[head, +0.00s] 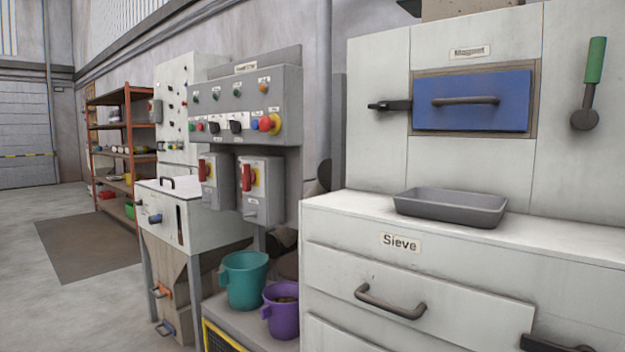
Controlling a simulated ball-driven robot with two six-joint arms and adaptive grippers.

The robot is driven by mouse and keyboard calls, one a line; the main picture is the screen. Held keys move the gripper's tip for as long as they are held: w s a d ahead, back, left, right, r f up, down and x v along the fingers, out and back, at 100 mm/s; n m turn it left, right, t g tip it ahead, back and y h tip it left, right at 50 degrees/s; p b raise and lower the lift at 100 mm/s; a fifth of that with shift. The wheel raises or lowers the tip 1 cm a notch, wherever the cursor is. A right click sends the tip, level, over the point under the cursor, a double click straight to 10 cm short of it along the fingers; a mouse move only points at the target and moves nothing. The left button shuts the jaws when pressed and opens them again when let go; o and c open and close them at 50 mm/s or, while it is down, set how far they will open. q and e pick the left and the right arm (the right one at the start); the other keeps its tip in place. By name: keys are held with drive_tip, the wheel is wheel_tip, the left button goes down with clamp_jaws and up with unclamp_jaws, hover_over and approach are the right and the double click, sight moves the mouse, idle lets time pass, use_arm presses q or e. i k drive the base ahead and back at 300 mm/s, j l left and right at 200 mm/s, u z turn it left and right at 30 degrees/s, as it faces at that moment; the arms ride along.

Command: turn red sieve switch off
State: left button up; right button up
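Two grey switch boxes hang below a grey control panel (240,98) left of centre in the head view. The left box has a red switch handle (203,170), and the right box has a red switch handle (247,177) on a yellow plate. Both red handles look roughly upright. The small labels on the boxes are too small to read, so I cannot tell which one belongs to the sieve. The white cabinet with a "Sieve" sign (400,243) stands at the right. Neither of my grippers shows in the head view.
A grey tray (452,207) sits on the sieve cabinet's top, below a blue magnet drawer (472,112). A teal bucket (245,281) and a purple bucket (281,312) stand below the switch boxes. Open floor (85,310) lies at the left, before a shelf rack (128,152).

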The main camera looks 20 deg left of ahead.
sight(249, 177)
drive_tip(key=u, duration=1.15)
drive_tip(key=i+j, duration=0.15)
drive_tip(key=j+z, duration=0.05)
